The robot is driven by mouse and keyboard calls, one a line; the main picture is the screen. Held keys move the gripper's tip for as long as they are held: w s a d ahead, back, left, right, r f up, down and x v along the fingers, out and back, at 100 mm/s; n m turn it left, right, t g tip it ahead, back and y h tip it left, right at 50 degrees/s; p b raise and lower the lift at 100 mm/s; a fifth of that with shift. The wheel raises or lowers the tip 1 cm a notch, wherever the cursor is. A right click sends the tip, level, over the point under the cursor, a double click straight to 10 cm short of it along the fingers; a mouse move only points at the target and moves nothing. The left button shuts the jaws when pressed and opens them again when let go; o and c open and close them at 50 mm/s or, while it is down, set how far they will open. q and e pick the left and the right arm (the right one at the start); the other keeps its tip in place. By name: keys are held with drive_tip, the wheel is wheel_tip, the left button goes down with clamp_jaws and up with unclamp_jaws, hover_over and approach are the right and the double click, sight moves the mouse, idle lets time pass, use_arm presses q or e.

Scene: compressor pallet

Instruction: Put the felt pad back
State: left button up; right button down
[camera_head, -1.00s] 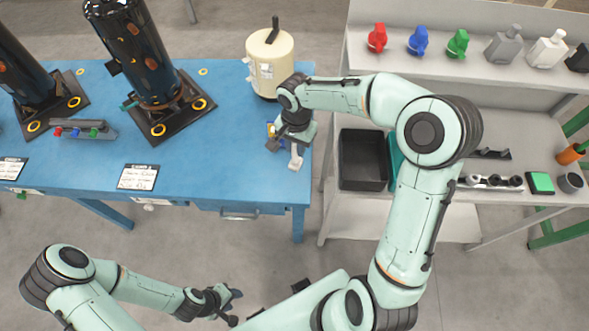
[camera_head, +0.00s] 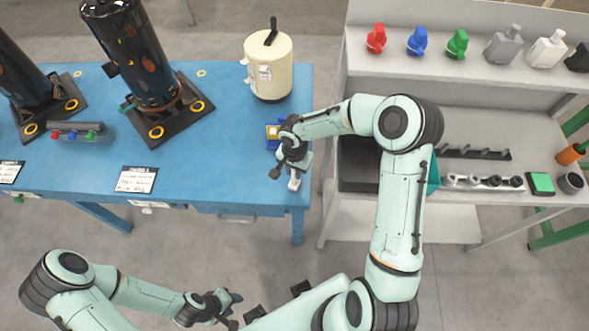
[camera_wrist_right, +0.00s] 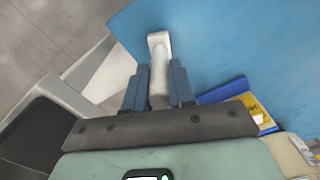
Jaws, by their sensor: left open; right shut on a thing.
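My right gripper (camera_head: 286,175) is over the near right corner of the blue table (camera_head: 215,140). It is shut on a pale grey, handle-shaped thing (camera_head: 294,183) with a bent end. In the right wrist view the grey thing (camera_wrist_right: 158,46) sticks out between the two blue fingers (camera_wrist_right: 158,88), above the table's edge. I cannot tell whether it is the felt pad. A green square pad (camera_head: 541,182) in a dark frame lies on the grey bench at the right. My left gripper (camera_head: 236,310) is open and empty, low in the head view, away from the table.
A blue tray with a yellow item (camera_head: 272,132) lies just behind my right gripper. A cream canister (camera_head: 269,70) stands farther back. A black bin (camera_head: 356,168) is on the grey bench, partly behind my right arm. The middle of the table is clear.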

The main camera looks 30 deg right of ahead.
drive_tip(key=shift+f, duration=0.1)
drive_tip(key=c, duration=0.9)
unclamp_jaws()
drive_tip(key=shift+c, duration=0.2)
